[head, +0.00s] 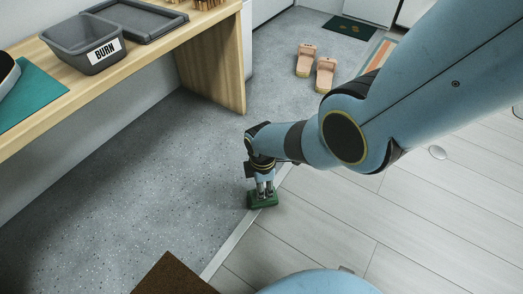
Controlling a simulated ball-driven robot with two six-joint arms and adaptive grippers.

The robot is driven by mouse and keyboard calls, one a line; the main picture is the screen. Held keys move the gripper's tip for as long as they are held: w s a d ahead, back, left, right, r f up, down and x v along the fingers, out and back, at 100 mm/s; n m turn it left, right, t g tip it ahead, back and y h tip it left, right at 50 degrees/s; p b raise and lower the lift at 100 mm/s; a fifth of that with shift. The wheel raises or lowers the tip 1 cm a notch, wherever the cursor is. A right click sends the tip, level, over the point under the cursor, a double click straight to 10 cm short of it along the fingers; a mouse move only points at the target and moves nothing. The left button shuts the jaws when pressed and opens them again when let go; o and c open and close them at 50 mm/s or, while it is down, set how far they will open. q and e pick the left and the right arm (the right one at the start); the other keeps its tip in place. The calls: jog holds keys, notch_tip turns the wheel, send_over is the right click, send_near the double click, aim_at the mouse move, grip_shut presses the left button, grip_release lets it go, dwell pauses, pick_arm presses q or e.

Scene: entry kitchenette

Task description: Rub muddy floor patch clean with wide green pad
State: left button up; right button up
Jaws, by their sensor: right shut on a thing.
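The wide green pad (263,203) is low at the floor, by the strip between the grey speckled floor and the pale planks. My right gripper (264,188) is shut on the pad from above. The gripper's fingers hide part of the pad's top. I cannot tell for sure whether the pad touches the floor. No muddy patch can be made out on the visible floor; the arm and pad may cover some of it. My left gripper is not in view.
A wooden bench (215,50) on the left bears a grey bin (92,62) labelled BURN, a dark tray (138,17) and a teal mat (30,98). Pink slippers (325,75) lie at the back. A brown mat (172,278) is at the front. The grey floor (150,180) left of the pad is clear.

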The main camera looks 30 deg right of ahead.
jog(key=shift+a, duration=0.1)
jog(key=shift+s+a+f, duration=0.15)
jog(key=shift+s+a, duration=0.25)
jog(key=shift+a, duration=0.4)
jog(key=shift+d, duration=0.1)
jog(key=shift+w+d, duration=0.35)
jog(key=shift+d, duration=0.4)
jog(key=shift+a, duration=0.15)
jog(key=shift+s+a+f, duration=0.1)
jog(key=shift+s+a, duration=0.25)
jog(key=shift+a, duration=0.35)
